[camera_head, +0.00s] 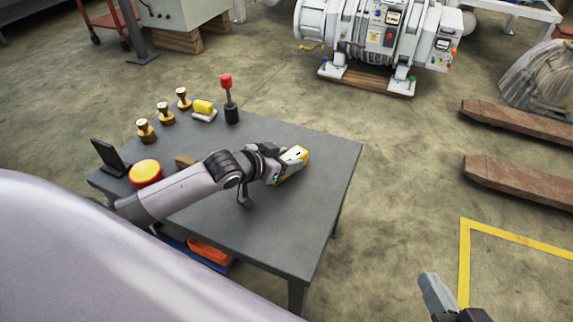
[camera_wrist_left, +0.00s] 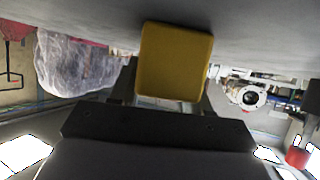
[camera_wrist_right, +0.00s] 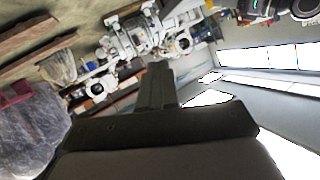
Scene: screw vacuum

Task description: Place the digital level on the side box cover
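The digital level (camera_head: 294,157) is a yellow block with a grey face, at the right part of the dark table. My left gripper (camera_head: 283,166) has its fingers on either side of it. In the left wrist view the level (camera_wrist_left: 174,62) fills the space between the fingers, which appear to touch its sides. Whether it touches the tabletop is hard to tell. The white vacuum machine (camera_head: 375,35) stands on the floor at the back; a box with buttons (camera_head: 437,35) is on its right side. My right gripper (camera_head: 437,292) is empty over the floor, its fingers together in the right wrist view (camera_wrist_right: 158,85).
Wooden beams (camera_head: 515,123) lie right. Floor between table and machine is clear.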

